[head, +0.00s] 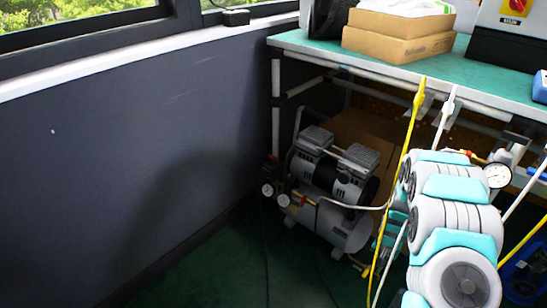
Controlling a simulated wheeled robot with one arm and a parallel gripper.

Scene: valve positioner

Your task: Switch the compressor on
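The compressor (340,187) stands on the dark green floor under the workbench, near the wall corner. It has two grey finned heads on top, a dark motor between them and a silver tank below. Two small round gauges (275,194) sit at its left end. A small red part (272,158) shows above the gauges and another red part (303,200) beside them. I cannot tell which part is the switch or how it is set. My white and teal arm fills the lower right, apart from the compressor in the picture. My gripper is not visible.
The workbench (300,42) has a green top with cardboard boxes (400,35) on it. Yellow and white hoses hang down its front beside my arm. A pressure gauge (498,175) is at the right. Open floor lies left of the compressor, along the grey wall (130,150).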

